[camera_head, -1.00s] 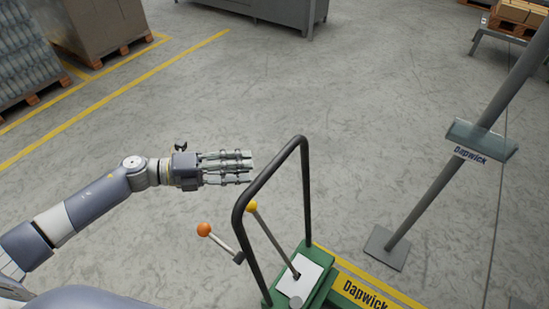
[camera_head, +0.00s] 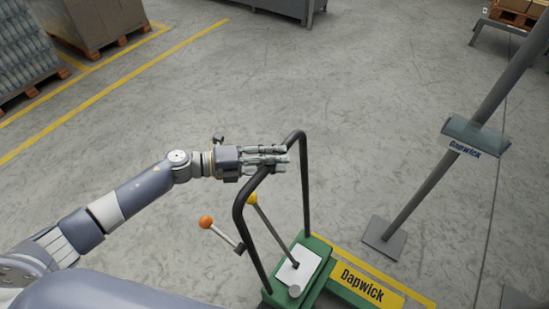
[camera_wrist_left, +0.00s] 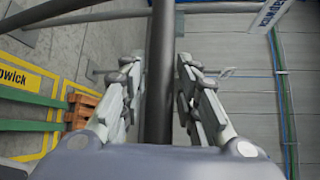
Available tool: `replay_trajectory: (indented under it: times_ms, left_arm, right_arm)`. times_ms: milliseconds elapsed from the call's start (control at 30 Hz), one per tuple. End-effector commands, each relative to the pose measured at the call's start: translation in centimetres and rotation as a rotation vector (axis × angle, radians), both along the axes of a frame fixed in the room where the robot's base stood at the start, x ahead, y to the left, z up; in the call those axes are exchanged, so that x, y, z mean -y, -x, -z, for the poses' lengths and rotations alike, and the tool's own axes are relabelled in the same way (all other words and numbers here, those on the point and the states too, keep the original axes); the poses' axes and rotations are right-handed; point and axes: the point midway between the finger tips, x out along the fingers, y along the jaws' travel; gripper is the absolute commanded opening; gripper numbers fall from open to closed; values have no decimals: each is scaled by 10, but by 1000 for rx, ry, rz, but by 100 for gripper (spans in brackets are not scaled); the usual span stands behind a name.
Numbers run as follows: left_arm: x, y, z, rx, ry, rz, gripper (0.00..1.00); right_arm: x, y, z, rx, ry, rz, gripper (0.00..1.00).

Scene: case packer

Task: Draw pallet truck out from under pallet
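The pallet truck (camera_head: 318,270) is green, with a yellow "Dapwick" plate and a black looped handle (camera_head: 305,190) at lower centre right in the head view. Two levers rise near the handle, one with a yellow knob (camera_head: 252,199) and one with an orange knob (camera_head: 205,222). My left gripper (camera_head: 282,158) is at the top of the handle loop. In the left wrist view a dark bar (camera_wrist_left: 160,75) runs between the parted fingers (camera_wrist_left: 158,64), with gaps on both sides. A bit of orange wood (camera_wrist_left: 82,106) shows there, perhaps the pallet. My right gripper is not in view.
A grey post (camera_head: 430,190) with a "Dapwick" sign stands right of the truck on a square foot. Loaded pallets (camera_head: 95,30) stand at the upper left behind yellow floor lines. The grey floor (camera_head: 330,75) beyond the handle is clear.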

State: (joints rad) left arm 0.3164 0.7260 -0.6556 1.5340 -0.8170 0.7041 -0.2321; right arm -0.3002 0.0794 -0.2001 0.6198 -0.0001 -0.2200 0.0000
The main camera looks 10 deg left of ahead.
Motion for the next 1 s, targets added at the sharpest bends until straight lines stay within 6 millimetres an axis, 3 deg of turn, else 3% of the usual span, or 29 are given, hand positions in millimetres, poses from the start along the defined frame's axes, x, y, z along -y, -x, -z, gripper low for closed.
replay_trajectory:
  times_ms: [33, 100, 367, 667, 933, 967, 1000]
  left_arm:
    - [0, 0, 0, 0, 0, 0, 10]
    - [0, 0, 0, 0, 0, 0, 0]
    - [-7, -3, 3, 1, -2, -2, 0]
    - [-48, -21, 2, 3, -6, -16, 0]
    - [-46, -20, -1, 1, -1, -9, 0]
    - [-45, -19, 0, 0, 0, -6, 23]
    - [-44, -18, 0, 0, 1, -3, 32]
  right_arm:
    - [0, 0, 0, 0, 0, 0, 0]
    - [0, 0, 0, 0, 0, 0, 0]
    - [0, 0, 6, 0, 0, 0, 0]
    - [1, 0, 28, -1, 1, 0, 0]
    - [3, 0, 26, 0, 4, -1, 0]
    - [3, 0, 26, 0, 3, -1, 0]
    - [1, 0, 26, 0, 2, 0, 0]
